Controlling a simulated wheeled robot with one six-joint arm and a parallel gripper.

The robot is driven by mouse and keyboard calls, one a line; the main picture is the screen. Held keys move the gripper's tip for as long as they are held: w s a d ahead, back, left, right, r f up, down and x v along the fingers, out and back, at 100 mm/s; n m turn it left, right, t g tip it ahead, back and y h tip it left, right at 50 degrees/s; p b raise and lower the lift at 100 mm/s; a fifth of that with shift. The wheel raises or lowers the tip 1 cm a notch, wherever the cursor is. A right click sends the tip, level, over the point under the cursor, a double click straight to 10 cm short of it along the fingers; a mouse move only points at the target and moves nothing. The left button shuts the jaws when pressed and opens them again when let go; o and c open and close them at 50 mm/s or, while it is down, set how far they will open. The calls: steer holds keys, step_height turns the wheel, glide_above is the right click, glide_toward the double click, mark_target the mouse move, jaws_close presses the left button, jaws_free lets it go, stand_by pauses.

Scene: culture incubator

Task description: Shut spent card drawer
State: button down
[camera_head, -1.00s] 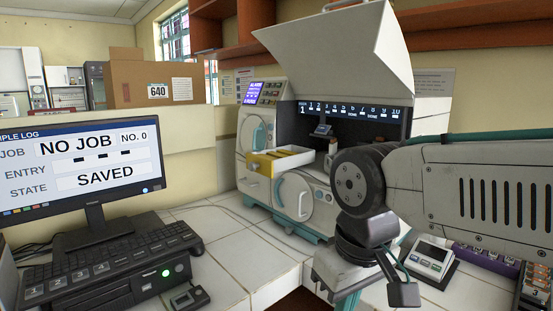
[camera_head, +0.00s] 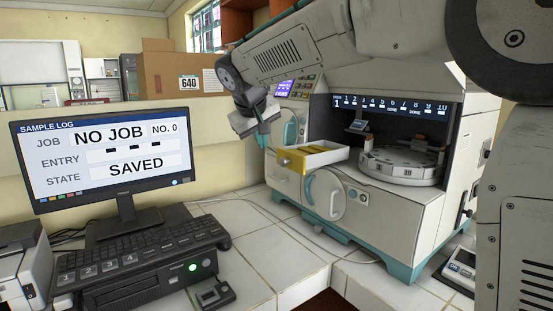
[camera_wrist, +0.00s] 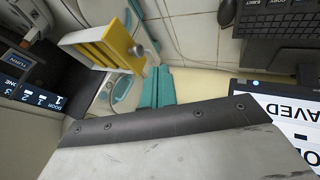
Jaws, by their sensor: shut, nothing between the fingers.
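The spent card drawer (camera_head: 314,156), a white tray with a yellow front, sticks out from the front of the incubator (camera_head: 415,215). It stands open. In the wrist view the drawer (camera_wrist: 105,48) is at upper left, its yellow face and slots showing. My gripper (camera_head: 266,112) hangs at the end of my arm, up and to the left of the drawer and apart from it. It is shut and empty. Its fingertips are hard to make out in the head view.
A round door with a teal handle (camera_head: 310,190) lies below the drawer. A carousel (camera_head: 400,167) sits inside the open upper bay. The monitor (camera_head: 105,150) and keyboard (camera_head: 140,250) stand at left. The tiled bench between them and the incubator is mostly clear.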

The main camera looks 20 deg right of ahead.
mark_target(298, 158)
steer(key=w+d+f, duration=0.6)
steer(key=w+f, duration=0.1)
steer(key=f, duration=0.1)
steer(key=shift+d, duration=0.25)
steer(key=shift+w, duration=0.1)
